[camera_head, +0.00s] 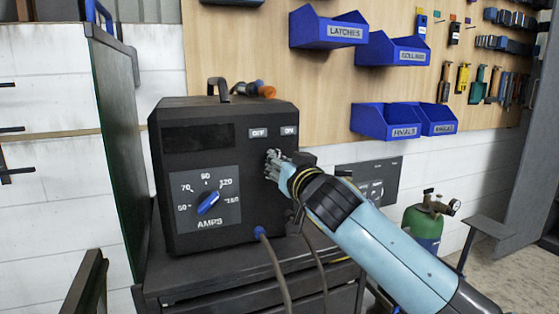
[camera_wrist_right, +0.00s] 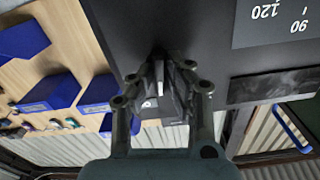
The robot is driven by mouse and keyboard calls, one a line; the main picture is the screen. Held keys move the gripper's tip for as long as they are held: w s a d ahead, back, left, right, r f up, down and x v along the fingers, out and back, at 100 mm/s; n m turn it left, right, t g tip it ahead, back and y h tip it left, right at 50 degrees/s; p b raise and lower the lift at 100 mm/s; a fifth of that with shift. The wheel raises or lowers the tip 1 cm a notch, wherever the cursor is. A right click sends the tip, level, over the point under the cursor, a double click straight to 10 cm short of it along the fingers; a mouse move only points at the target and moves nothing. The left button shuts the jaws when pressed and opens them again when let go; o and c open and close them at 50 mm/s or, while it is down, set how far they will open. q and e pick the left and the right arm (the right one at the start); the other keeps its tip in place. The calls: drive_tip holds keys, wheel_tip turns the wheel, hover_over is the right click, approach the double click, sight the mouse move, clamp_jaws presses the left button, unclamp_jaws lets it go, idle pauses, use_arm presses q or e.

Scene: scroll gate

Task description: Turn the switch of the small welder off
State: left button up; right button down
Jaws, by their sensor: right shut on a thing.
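The small welder (camera_head: 225,140) is a black box with a top handle, standing on a dark cabinet. Its front has an OFF label (camera_head: 258,133) on the left and an ON label (camera_head: 289,131) on the right. My right gripper (camera_head: 273,163) is at the front, just below these labels, and hides the switch in the head view. In the right wrist view, my right gripper (camera_wrist_right: 161,82) is shut on the switch (camera_wrist_right: 160,74), close against the dark panel. Which way the switch points is hard to tell. My left gripper is not in view.
A blue AMPS knob (camera_head: 208,203) sits lower left on the welder's front. Blue bins (camera_head: 330,28) and tools hang on the wooden wall panel. A green gas cylinder (camera_head: 424,224) stands at the right.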

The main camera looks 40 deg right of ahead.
drive_tip(key=shift+n+p, duration=1.5)
drive_tip(key=shift+n, duration=3.3)
drive_tip(key=c, duration=1.3)
unclamp_jaws()
drive_tip(key=shift+c, duration=0.2)
drive_tip(key=shift+s+a, duration=0.1)
drive_tip(key=v, duration=1.1)
drive_tip(key=shift+s, duration=0.4)
drive_tip(key=shift+a, duration=0.15)
